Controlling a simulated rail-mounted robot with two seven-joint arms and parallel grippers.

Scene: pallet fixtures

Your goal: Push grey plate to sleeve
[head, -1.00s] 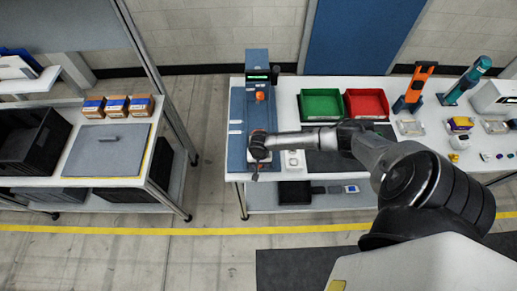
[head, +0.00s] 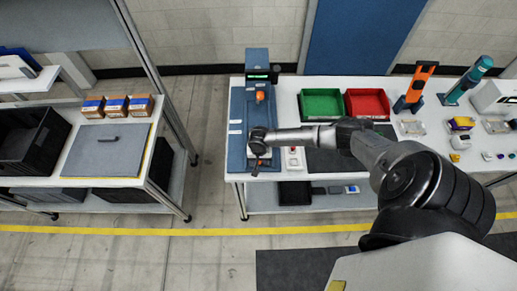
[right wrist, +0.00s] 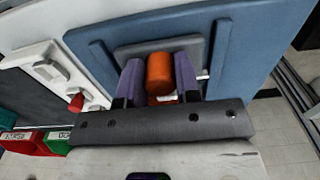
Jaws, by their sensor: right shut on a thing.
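My right gripper (head: 257,160) is over the near end of the long blue fixture (head: 237,108) at the left end of the white table. In the right wrist view its two purple fingers are shut on an orange cylindrical handle (right wrist: 160,72), one finger on each side. The handle stands against a grey plate (right wrist: 132,53), which lies on the blue base (right wrist: 235,50) between two raised blue strips. In the head view my wrist mostly hides the plate. I cannot clearly make out the sleeve. My left gripper is not in view.
A dark post with a display (head: 258,65) stands at the fixture's far end, near an orange knob (head: 260,96). A white box with a red button (head: 292,158) sits just right of my gripper. Green (head: 321,103) and red (head: 366,103) bins stand farther back.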

